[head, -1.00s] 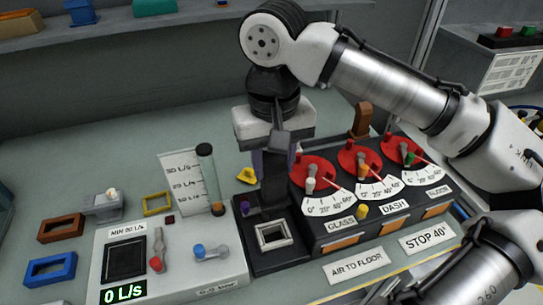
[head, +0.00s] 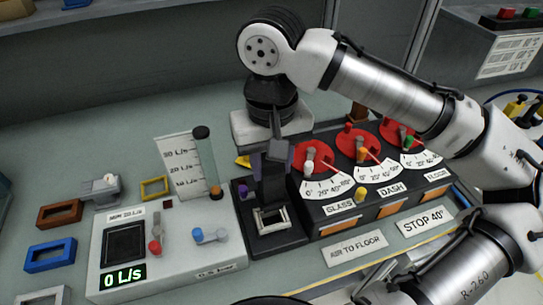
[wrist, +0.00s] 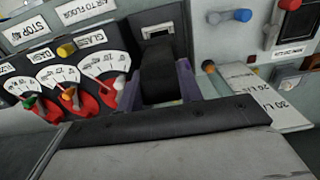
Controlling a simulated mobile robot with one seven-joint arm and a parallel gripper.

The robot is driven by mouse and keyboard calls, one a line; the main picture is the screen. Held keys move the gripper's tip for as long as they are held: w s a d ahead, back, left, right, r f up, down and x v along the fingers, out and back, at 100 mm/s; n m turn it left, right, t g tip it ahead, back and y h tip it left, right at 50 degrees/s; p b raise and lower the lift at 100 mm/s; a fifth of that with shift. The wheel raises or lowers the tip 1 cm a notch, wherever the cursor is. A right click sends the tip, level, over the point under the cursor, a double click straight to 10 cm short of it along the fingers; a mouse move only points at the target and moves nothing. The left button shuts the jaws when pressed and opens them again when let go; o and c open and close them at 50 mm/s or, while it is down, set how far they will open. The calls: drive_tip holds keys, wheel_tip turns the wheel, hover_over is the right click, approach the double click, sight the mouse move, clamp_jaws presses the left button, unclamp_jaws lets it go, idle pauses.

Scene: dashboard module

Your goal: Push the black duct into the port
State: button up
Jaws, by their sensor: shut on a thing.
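The black duct (head: 272,188) hangs below my gripper (head: 271,165) in the head view, its lower end overlapping the rear rim of the port. The port is a pale square frame (head: 288,222) on a black block. In the wrist view my gripper (wrist: 160,82) has purple fingers on either side of the duct (wrist: 159,68), shut on it. The port (wrist: 157,29) shows just beyond the duct's end, with a dark opening. The front of the opening is uncovered; I cannot tell whether the duct touches the rim or enters it.
A panel with red dials (head: 352,143) stands close to the right. A flow meter box (head: 170,255) reading 0 L/s and a clear tube (head: 206,165) stand to the left. Blue (head: 50,256) and brown (head: 60,213) frames lie farther left. The table behind is mostly clear.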

sight(272, 188)
drive_tip(key=shift+f+b, duration=0.9)
drive_tip(key=shift+f, duration=0.9)
drive_tip(key=shift+p, duration=0.8)
drive_tip(key=shift+f+b, duration=1)
drive_tip(key=shift+f, duration=0.7)
drive_tip(key=o, duration=1.3)
drive_tip(key=shift+r, duration=0.15)
wheel_tip(272, 188, up, 14)
drive_tip(key=shift+f, duration=0.25)
